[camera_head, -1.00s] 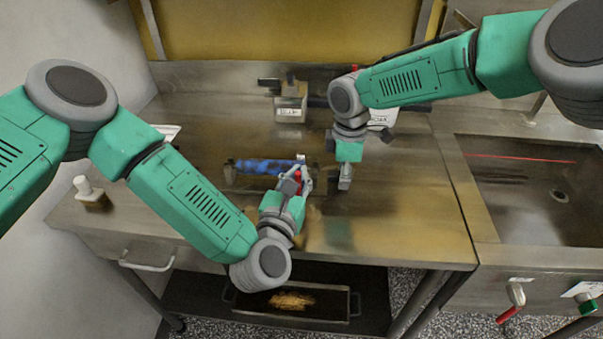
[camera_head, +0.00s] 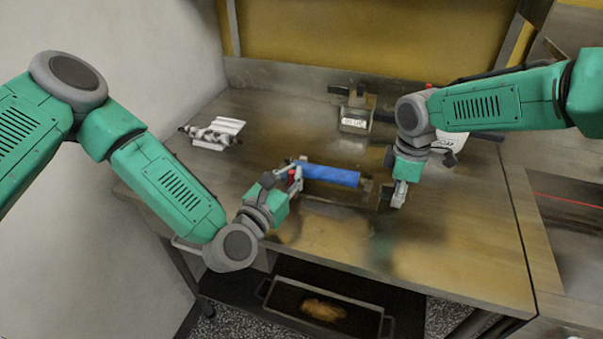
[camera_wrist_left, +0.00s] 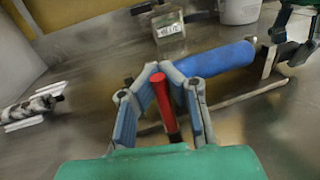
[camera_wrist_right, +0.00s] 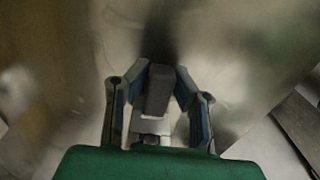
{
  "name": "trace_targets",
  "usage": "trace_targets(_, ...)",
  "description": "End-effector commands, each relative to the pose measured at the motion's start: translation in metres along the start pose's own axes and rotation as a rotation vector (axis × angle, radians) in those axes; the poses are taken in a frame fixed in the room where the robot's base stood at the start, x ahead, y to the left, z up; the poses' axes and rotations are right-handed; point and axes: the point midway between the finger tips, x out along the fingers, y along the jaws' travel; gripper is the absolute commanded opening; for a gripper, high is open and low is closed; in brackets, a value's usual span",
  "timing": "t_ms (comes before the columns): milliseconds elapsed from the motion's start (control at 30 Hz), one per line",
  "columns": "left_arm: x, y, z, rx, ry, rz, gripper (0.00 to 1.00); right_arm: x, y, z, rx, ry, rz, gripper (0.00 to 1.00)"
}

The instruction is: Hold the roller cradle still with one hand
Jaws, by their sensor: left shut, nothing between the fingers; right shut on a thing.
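The blue roller (camera_head: 330,174) lies in the low roller cradle (camera_head: 382,198) on the steel table. My right gripper (camera_head: 398,196) is at the cradle's right end. In the right wrist view its fingers are shut on a dark upright block (camera_wrist_right: 158,92), which appears to be part of the cradle. My left gripper (camera_head: 292,174) is at the roller's left end, its fingertips drawn together. In the left wrist view a red rod (camera_wrist_left: 165,103) shows between its fingers, not gripped. The blue roller (camera_wrist_left: 215,60) and a cradle end plate (camera_wrist_left: 268,62) lie beyond it.
A speckled roller on a white holder (camera_head: 215,133) lies at the back left. A labelled metal box (camera_head: 355,119) and a white container (camera_head: 452,143) stand at the back. A tray (camera_head: 325,298) sits on the lower shelf. The front table area is clear.

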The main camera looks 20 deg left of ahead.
Motion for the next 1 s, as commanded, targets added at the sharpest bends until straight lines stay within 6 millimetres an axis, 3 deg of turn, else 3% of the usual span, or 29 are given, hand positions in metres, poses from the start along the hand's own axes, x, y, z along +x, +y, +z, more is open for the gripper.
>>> trace_targets(33, 0.0, 0.0, 0.0, 0.002, -0.001, 0.0, 0.06, -0.001, 0.001, 0.0, 0.004, 0.0, 0.003, 0.0)
trace_targets(100, 0.0, -0.001, 0.001, 0.002, -0.001, 0.0, 0.31, -0.001, 0.001, 0.001, 0.004, 0.001, 0.003, 0.0)
trace_targets(533, -0.006, -0.004, 0.001, 0.005, 0.001, 0.001, 0.32, -0.001, 0.0, 0.004, 0.0, 0.007, 0.001, 0.0)
trace_targets(1000, -0.096, 0.004, -0.002, -0.005, 0.004, 0.001, 0.32, -0.001, 0.0, -0.001, -0.001, 0.005, 0.001, 0.0)
